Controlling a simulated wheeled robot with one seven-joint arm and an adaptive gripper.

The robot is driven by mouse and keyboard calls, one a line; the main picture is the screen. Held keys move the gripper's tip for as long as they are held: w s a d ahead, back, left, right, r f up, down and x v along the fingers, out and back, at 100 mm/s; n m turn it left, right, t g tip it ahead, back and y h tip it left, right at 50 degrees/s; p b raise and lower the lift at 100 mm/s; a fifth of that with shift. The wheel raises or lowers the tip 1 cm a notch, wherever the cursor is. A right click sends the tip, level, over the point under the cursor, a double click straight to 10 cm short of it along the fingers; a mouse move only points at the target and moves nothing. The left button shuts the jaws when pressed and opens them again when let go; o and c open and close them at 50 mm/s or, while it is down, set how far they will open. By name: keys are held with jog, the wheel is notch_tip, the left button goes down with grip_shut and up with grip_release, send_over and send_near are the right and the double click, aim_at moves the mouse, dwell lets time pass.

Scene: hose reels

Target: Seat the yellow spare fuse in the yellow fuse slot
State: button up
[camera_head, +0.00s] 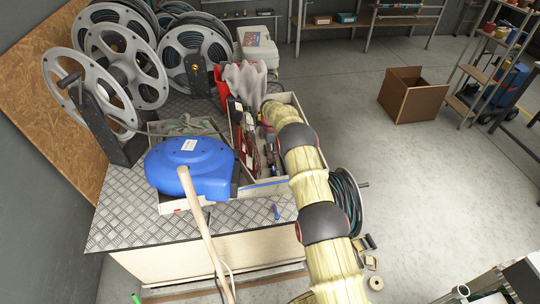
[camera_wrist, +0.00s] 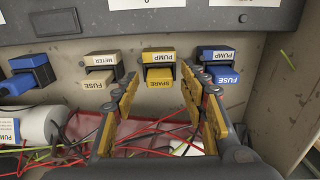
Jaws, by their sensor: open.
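In the wrist view, a yellow block labelled SPARE (camera_wrist: 158,83) sits on the panel wall, below a yellow piece labelled PUMP (camera_wrist: 158,56). I cannot tell how deep either sits. My gripper (camera_wrist: 160,88) is open, its two yellow-padded fingers pointing at the wall, one on each side of the SPARE block, with nothing visibly clamped. Left of it is a paler pair, METER (camera_wrist: 102,58) above FUSE (camera_wrist: 96,82). Behind the right finger is a blue pair, PUMP (camera_wrist: 218,53) above FUSE (camera_wrist: 226,76). Which empty slot is yellow does not show. In the head view my arm mostly hides the gripper.
Red and green wires (camera_wrist: 150,132) lie below the blocks, beside a white cylinder (camera_wrist: 42,125). Another blue block (camera_wrist: 28,74) is at far left. In the head view, a blue hose reel (camera_head: 190,165) and grey reels (camera_head: 118,65) crowd the bench (camera_head: 125,215) left of my arm.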

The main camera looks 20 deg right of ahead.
jog(key=s+a+r+m+t+p, duration=0.1)
jog(key=s+a+r+m, duration=0.15)
jog(key=r, duration=1.25)
jog(key=s+a+r+m, duration=0.1)
jog(key=s+a+r, duration=0.15)
jog(key=r, duration=1.25)
jog(key=s+a+r+m+t, duration=0.2)
jog(key=s+a+r+m, duration=0.25)
jog(key=s+r, duration=1)
jog(key=s+a+r+m+t, duration=0.1)
jog(key=s+a+r+m, duration=0.15)
jog(key=s, duration=0.65)
jog(key=s+a+r+m, duration=0.1)
jog(key=s+a+r, duration=0.2)
jog(key=s, duration=0.5)
jog(key=s+a+f+m, duration=0.1)
jog(key=s+f+m, duration=0.1)
jog(key=s, duration=0.6)
jog(key=s+a+f+m+t, duration=0.1)
jog(key=s+f+m, duration=0.1)
jog(key=s, duration=0.7)
jog(key=shift+s+f+t, duration=0.15)
jog(key=shift+f+t, duration=0.15)
jog(key=shift+f, duration=0.45)
